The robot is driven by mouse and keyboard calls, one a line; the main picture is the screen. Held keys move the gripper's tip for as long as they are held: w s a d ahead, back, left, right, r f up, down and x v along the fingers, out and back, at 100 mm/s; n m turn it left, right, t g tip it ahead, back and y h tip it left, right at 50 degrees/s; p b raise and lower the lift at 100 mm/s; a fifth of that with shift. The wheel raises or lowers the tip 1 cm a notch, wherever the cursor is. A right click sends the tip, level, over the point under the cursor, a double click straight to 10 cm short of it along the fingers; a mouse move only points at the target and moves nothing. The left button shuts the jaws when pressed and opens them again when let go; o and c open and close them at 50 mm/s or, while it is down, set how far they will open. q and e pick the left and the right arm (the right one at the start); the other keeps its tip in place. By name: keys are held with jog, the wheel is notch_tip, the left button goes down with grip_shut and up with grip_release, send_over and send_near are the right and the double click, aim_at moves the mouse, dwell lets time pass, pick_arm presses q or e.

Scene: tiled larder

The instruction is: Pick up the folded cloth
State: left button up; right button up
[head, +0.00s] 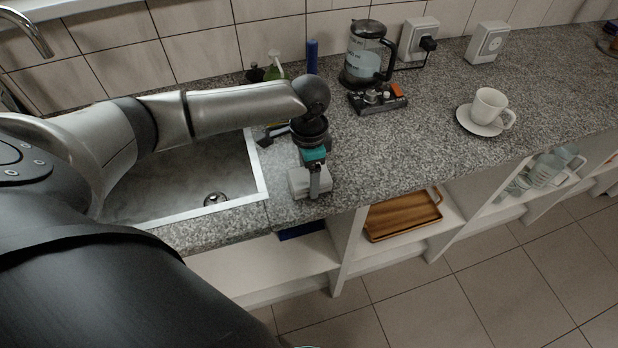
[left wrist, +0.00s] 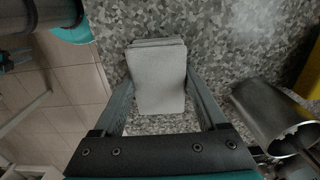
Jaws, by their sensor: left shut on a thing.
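The folded cloth is a light grey, layered pad; in the left wrist view the cloth (left wrist: 160,72) lies between my two fingers, over the speckled counter. In the head view the cloth (head: 298,182) shows beside the fingers, near the counter's front edge, just right of the sink. My left gripper (head: 316,186) points down and is shut on the cloth; in the left wrist view the gripper (left wrist: 160,88) has a finger along each side of it. I cannot tell whether the cloth touches the counter.
The sink (head: 262,180) is left of the gripper. A glass kettle (head: 366,62), a dark device with an orange part (head: 378,98), a blue cylinder (head: 312,57) and a green bottle (head: 274,68) stand behind. A white cup (head: 489,105) sits on a saucer (head: 464,118).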

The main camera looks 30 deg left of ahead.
pick_arm(q)
jog(key=c, duration=0.6)
jog(key=shift+r, duration=0.15)
notch_tip(320, 180, up, 20)
jog(key=p, duration=0.3)
